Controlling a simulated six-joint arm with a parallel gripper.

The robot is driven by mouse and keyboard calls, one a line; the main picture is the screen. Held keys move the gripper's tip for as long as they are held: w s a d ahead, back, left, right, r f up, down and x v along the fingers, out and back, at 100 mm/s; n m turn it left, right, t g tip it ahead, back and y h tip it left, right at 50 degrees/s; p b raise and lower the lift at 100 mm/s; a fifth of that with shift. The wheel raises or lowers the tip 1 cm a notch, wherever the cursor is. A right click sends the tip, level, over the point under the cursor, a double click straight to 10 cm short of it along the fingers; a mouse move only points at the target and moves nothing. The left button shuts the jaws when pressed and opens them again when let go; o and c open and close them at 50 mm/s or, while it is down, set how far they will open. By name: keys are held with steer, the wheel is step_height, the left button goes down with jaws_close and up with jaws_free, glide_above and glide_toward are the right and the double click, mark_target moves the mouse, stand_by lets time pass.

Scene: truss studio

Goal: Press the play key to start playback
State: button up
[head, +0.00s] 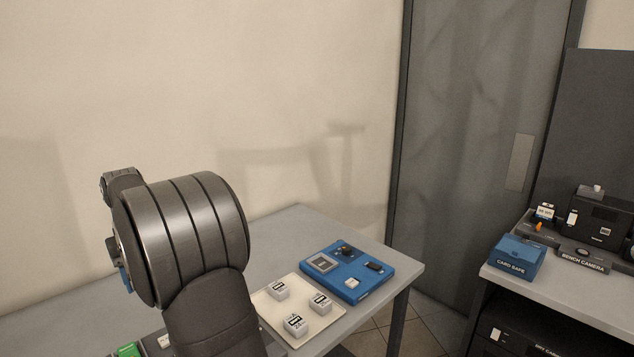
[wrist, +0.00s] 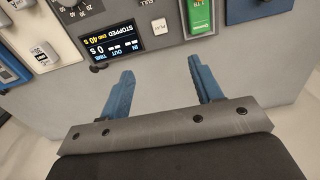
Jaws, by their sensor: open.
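In the wrist view the play key (wrist: 159,26) is a small white block on a grey panel (wrist: 172,44). A dark display (wrist: 110,42) left of the key reads STOPPED, also upside down. My gripper (wrist: 167,68) has two blue fingers spread wide with nothing between them. The fingertips lie below the key in this picture and the key appears untouched. In the head view my arm hides most of the panel and the gripper.
In the head view a cream tray (head: 270,310) with white blocks and a blue board (head: 385,272) stand on the table. A card safe (head: 517,258) is at right.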

jaws_close()
stand_by(1.4)
